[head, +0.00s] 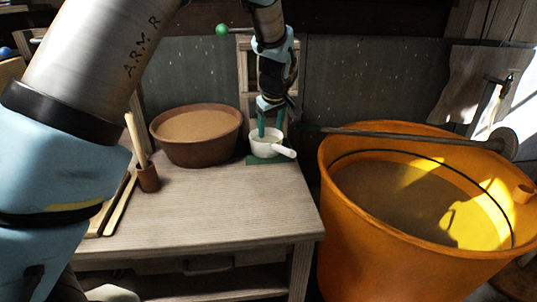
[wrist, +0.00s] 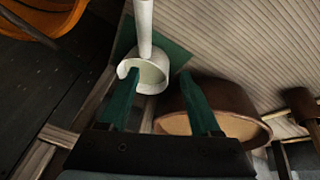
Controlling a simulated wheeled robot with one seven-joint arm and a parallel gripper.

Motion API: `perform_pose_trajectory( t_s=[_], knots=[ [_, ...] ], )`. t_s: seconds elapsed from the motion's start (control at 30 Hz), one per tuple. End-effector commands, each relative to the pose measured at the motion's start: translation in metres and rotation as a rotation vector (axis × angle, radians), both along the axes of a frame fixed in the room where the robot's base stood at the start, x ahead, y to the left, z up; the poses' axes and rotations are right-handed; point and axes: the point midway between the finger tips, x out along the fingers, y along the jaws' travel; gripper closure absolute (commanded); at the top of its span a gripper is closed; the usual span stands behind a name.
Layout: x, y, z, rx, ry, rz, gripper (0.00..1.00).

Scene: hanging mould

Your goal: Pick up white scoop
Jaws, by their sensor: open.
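The white scoop (head: 265,141) stands on a green mat (head: 262,160) at the right back corner of the wooden table, its handle pointing right and toward the front. In the wrist view the scoop (wrist: 150,74) lies between and beyond my fingertips, with its handle going up the picture. My gripper (head: 269,125) is open with its green fingers pointing down at the scoop. In the wrist view my gripper (wrist: 160,75) has one fingertip at the scoop's cup rim and the other to the right, apart from the cup. I cannot tell whether the finger touches the rim.
A brown bowl (head: 198,159) of sandy material stands just left of the scoop. A large orange bucket (head: 345,215) stands right of the table. A small brown pot (head: 148,179) with a wooden handle is at the left. The table's front middle (head: 220,210) is clear.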

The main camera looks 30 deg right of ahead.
Motion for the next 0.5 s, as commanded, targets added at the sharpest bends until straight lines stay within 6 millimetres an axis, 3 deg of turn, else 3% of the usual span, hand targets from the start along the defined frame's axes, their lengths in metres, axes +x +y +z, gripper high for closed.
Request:
perform_pose_trajectory(
  t_s=[0.03, 0.13, 0.5],
  knots=[
    [-0.006, -0.012, -0.003, -0.006, -0.007, -0.005, 0.36],
    [-0.009, -0.023, -0.007, -0.013, -0.013, -0.002, 0.36],
    [0.008, -0.033, -0.05, -0.014, -0.012, -0.002, 0.36]
  ],
)
